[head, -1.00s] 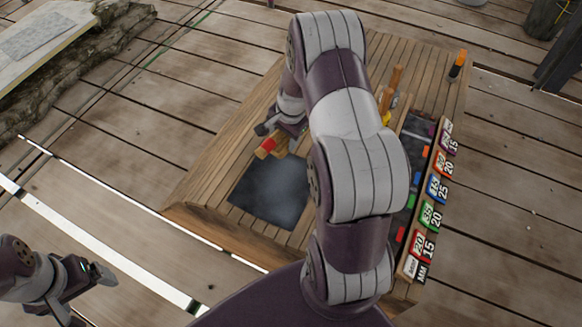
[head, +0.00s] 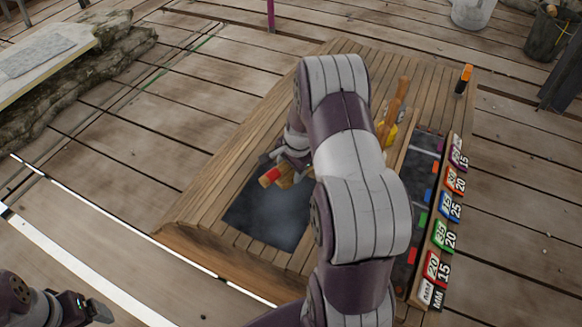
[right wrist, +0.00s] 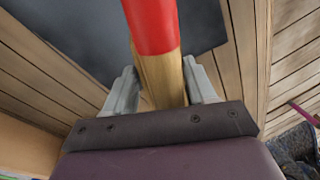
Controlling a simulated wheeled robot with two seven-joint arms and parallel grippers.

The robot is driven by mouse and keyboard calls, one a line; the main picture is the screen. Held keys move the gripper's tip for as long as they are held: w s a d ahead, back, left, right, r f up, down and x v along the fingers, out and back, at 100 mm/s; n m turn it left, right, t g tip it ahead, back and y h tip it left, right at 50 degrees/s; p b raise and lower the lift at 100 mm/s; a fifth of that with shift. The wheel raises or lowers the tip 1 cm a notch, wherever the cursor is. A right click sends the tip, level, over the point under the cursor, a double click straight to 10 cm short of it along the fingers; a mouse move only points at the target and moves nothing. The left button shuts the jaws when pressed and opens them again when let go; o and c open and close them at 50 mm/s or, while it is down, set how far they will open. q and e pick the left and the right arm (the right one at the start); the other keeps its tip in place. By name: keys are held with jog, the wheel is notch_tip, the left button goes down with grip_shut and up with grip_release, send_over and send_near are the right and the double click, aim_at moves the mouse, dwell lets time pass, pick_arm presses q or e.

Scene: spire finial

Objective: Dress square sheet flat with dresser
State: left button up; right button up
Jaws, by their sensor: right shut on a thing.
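The dark grey square sheet (head: 262,212) lies on the slatted wooden bench top, and it also shows in the right wrist view (right wrist: 80,35). Its surface has a lighter cloudy patch; I cannot tell how flat it is. My right gripper (head: 288,174) is at the sheet's far edge, shut on the wooden dresser (right wrist: 160,75). The dresser's red end (head: 269,177) points out over the sheet. I cannot tell whether it touches the sheet. My right arm hides the sheet's right side. My left gripper (head: 92,311) is at the lower left, away from the bench, partly cut off.
A tray (head: 425,165) with coloured number tags (head: 444,235) runs along the bench's right side. A wooden handle (head: 400,95), a yellow item (head: 388,133) and an orange-black item (head: 464,79) stand farther back. The bench's left planks are clear.

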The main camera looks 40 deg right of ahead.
jog(key=x, duration=0.1)
jog(key=b+x, duration=0.2)
jog(key=x, duration=0.1)
jog(key=shift+s, duration=0.3)
jog(key=shift+r, duration=0.2)
jog(key=shift+c, duration=0.5)
jog(key=p+v, duration=0.4)
jog(key=p, duration=0.1)
jog(key=shift+w+r, duration=0.25)
jog(key=shift+r, duration=0.15)
jog(key=shift+f, duration=0.25)
jog(key=shift+f, duration=0.1)
